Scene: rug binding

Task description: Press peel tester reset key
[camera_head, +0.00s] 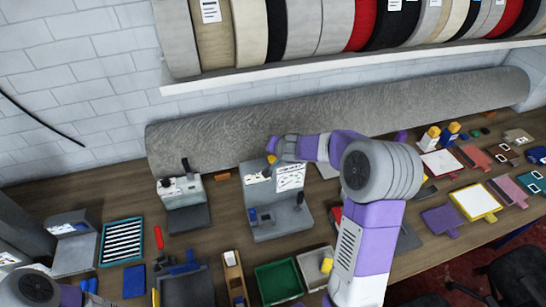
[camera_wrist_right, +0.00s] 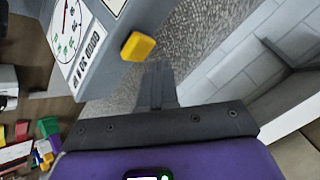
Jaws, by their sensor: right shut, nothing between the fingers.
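The peel tester (camera_head: 280,222) is a grey stand with an upright back and white printed panels, in the middle of the bench. A small yellow key (camera_wrist_right: 138,46) sticks out from the edge of its housing (camera_wrist_right: 90,78), beside a round dial (camera_wrist_right: 67,28). In the head view the yellow key (camera_head: 271,158) shows at the top of the tester. My right gripper (camera_wrist_right: 158,68) is shut and empty, its tips just below and right of the key in the wrist view; I cannot tell whether they touch. In the head view the right gripper (camera_head: 273,146) is at the tester's top. My left gripper is not in view.
A grey rolled rug (camera_head: 340,110) lies behind the tester, under a shelf (camera_head: 350,66) of binding rolls. Another grey device (camera_head: 185,190) stands to the left. Coloured sample cards (camera_head: 475,200) cover the right.

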